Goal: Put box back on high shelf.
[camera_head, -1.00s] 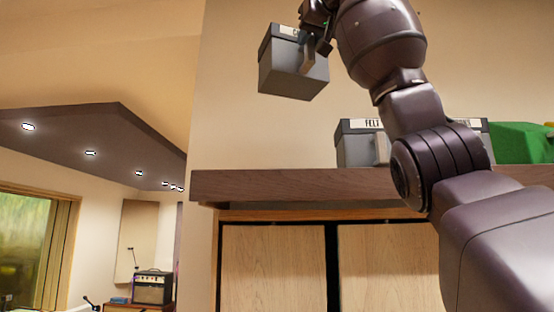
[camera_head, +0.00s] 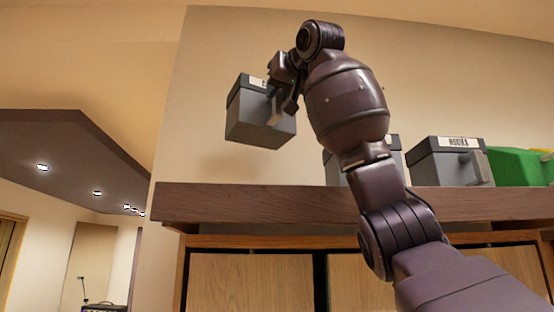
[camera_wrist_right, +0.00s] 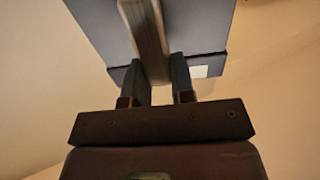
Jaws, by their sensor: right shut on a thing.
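A grey box (camera_head: 260,121) with a dark lid and a white label hangs in the air above the left part of the high shelf (camera_head: 330,203). My right gripper (camera_head: 284,103) is shut on the box's handle. In the right wrist view, the fingers (camera_wrist_right: 163,82) sit on both sides of the pale handle (camera_wrist_right: 146,40), with the box (camera_wrist_right: 200,25) beyond. The box is slightly tilted in the head view and a gap shows between it and the shelf top. My left gripper is not in view.
Two similar grey boxes stand on the shelf: one (camera_head: 332,168) partly hidden behind my right arm, one labelled box (camera_head: 440,165) further right. A green thing (camera_head: 515,165) is at the far right. The shelf's left end is bare. Wooden cabinet doors (camera_head: 250,283) are below.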

